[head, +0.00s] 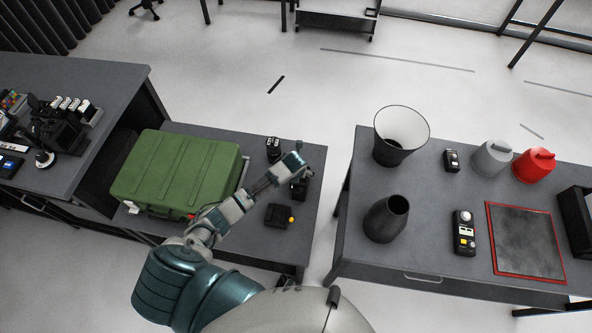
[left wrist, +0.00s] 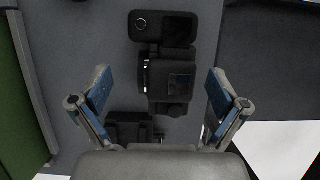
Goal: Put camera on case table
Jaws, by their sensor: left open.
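The case table (head: 235,139) is dark grey and carries a closed green case (head: 177,172). A black camera (head: 301,188) sits at the table's right side, partly hidden by my left gripper (head: 297,166). In the left wrist view the black camera (left wrist: 172,88) lies between and ahead of the two fingers of my left gripper (left wrist: 160,98), with a screen-like part at its top. The fingers are spread open, and I see no contact. The green case (left wrist: 14,105) shows at the left edge there. My right gripper is not in view.
A black device with a yellow knob (head: 279,216) and a small black device (head: 273,148) stand near the camera. A gap separates this table from the right table (head: 400,255), which holds bins, canisters and a red-framed mat. The left bench (head: 105,80) holds equipment.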

